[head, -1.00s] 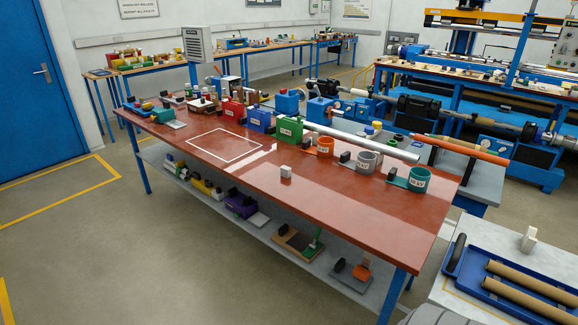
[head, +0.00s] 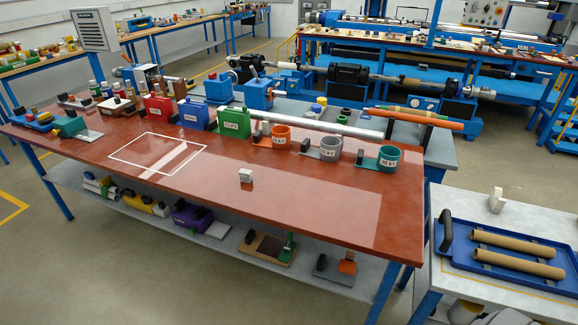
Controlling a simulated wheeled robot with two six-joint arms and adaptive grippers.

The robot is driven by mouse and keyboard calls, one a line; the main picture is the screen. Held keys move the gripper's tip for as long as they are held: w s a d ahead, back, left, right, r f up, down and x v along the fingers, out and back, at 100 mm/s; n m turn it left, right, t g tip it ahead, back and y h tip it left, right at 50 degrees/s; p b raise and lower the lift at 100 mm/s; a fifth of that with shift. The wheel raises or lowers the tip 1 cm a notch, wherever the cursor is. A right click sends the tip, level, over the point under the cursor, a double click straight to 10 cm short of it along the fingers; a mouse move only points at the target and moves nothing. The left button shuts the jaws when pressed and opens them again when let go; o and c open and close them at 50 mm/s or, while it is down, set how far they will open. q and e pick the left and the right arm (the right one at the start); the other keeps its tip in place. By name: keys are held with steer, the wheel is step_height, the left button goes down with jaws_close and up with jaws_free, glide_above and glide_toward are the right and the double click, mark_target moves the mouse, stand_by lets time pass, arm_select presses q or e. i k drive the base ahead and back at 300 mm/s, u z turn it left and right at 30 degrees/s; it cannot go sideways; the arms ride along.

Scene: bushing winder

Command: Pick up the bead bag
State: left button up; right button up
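I cannot pick out a bead bag with certainty at this distance. A small pale block-like thing (head: 245,175) stands alone near the middle of the red-brown table (head: 310,212); I cannot tell what it is. Several small items, including a purple one (head: 192,217) and a yellow one (head: 137,200), lie on the grey lower shelf (head: 222,241), partly shaded by the tabletop. Neither of my grippers shows in the head view.
Red (head: 158,110), blue (head: 193,114) and green (head: 234,122) bins and orange (head: 281,137), grey (head: 330,148) and teal (head: 388,158) cups line the table's back. A blue tray (head: 447,258) with brown tubes is at right.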

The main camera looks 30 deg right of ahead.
mark_target(244, 175)
steer(key=z, duration=1)
steer(key=i, duration=0.9)
steer(key=z, duration=0.8)
